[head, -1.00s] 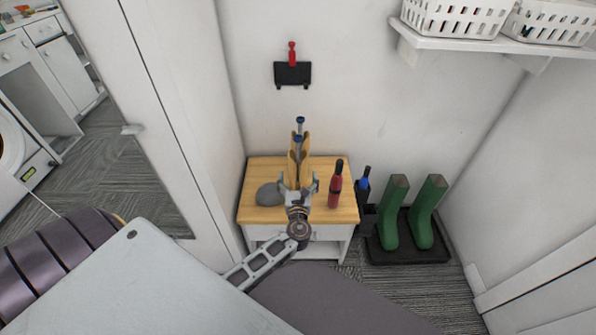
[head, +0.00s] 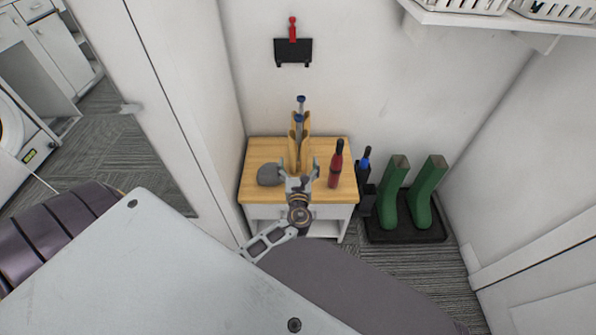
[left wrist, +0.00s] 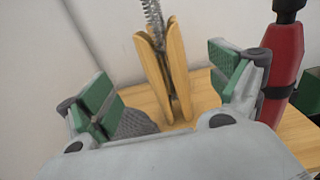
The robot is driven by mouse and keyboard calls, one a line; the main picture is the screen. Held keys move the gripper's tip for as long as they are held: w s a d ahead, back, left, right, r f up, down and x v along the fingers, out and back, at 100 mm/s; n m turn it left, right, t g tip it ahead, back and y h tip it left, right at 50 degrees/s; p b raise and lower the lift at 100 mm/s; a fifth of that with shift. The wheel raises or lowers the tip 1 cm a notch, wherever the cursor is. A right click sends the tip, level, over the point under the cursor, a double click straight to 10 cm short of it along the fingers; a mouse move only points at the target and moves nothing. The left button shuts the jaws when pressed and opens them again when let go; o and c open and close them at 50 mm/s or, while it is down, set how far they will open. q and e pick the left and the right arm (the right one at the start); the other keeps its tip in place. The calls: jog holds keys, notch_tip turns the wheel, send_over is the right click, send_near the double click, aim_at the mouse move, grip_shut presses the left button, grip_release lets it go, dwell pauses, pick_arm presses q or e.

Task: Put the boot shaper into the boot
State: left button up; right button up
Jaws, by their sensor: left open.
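The boot shaper (head: 305,135) stands upright on a small wooden-topped cabinet. It has pale wooden halves, and blue ends show at its top. In the left wrist view, the shaper (left wrist: 177,62) shows its wooden halves and a metal coil rising out of the frame. My left gripper (head: 300,172) is open in front of it, its fingers either side of the shaper's lower part in the picture. Two green boots, left (head: 392,192) and right (head: 427,195), stand upright with open tops. My right gripper is not seen.
A red bottle (head: 336,165) stands right of the shaper, and a grey rounded object (head: 270,174) left of it on the cabinet top (head: 262,150). Dark, blue-marked bottles (head: 364,170) stand between cabinet and boots. The boots' black tray (head: 405,235) is on the carpet. A wall shelf is upper right.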

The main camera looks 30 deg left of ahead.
pick_arm(q)
jog(key=s+d+f+n+g+h, duration=0.1)
jog(key=s+f+n+g+h, duration=0.2)
jog(key=s+f+n+g, duration=0.8)
jog(key=s+d+f+n+g+h, duration=0.1)
jog(key=s+d+f+n+h, duration=0.1)
jog(key=s+d+n+h, duration=0.2)
jog(key=s+d+f+n+g+h, duration=0.1)
jog(key=s+d+f+n+h, duration=0.2)
jog(key=s+d+n, duration=0.5)
jog(key=d+n, duration=0.1)
jog(key=n, duration=0.2)
jog(key=shift+s+f+n+h, duration=0.2)
jog(key=shift+s+n+h, duration=0.2)
jog(key=shift+d, duration=0.1)
